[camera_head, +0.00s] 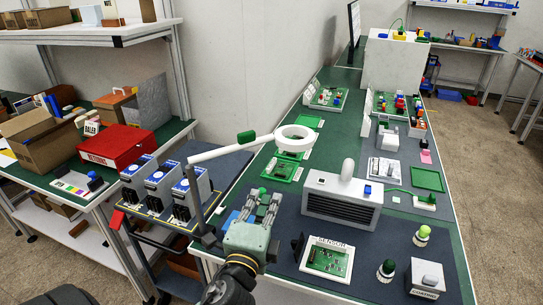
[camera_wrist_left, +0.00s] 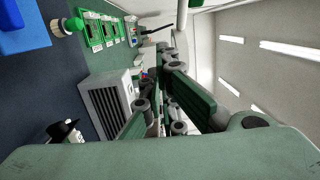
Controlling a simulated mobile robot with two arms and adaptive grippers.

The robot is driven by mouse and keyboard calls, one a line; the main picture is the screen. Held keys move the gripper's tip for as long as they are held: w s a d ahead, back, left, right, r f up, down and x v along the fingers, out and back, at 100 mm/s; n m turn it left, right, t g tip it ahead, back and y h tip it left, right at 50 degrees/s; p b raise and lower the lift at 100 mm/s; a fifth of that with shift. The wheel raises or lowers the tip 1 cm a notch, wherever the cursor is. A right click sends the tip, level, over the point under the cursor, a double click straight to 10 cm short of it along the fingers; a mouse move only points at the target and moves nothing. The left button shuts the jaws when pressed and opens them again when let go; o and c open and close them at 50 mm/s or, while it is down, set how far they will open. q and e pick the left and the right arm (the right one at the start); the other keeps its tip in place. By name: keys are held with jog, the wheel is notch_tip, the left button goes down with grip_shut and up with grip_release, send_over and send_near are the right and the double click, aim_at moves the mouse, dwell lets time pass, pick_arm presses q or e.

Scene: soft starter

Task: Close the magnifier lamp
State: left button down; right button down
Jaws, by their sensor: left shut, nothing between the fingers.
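The magnifier lamp (camera_head: 294,138) has a white ring head on a white arm (camera_head: 225,151) with a green block (camera_head: 246,137) on it. The arm reaches from a grey post (camera_head: 194,198) at the bench's left edge, and the ring hangs above the green boards. My left gripper (camera_head: 267,196) is shut and empty, below and in front of the ring, right of the post and apart from the lamp. Its fingers (camera_wrist_left: 168,60) meet in the left wrist view. A white bar at the top there may be the lamp's arm. My right gripper is not in view.
A grey vented box (camera_head: 340,201) stands close right of my left gripper. A sensor board (camera_head: 327,258) lies in front of it. Blue-and-grey units (camera_head: 160,183) stand on a cart to the left. Green circuit boards (camera_head: 281,171) lie beneath the lamp.

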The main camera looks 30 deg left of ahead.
pick_arm(q)
notch_tip(320, 180, up, 2)
jog(key=m+t, duration=0.1)
jog(key=m, duration=0.1)
jog(key=p, duration=0.4)
send_near(278, 146)
jog(key=w+d, duration=0.1)
jog(key=w, duration=0.2)
jog(key=w+a, duration=0.1)
jog(key=a+p, duration=0.1)
jog(key=shift+w+a+r, duration=0.35)
jog(key=shift+w+r, duration=0.05)
jog(key=shift+w+a, duration=0.1)
jog(key=shift+a, duration=0.4)
jog(key=shift+w, duration=0.1)
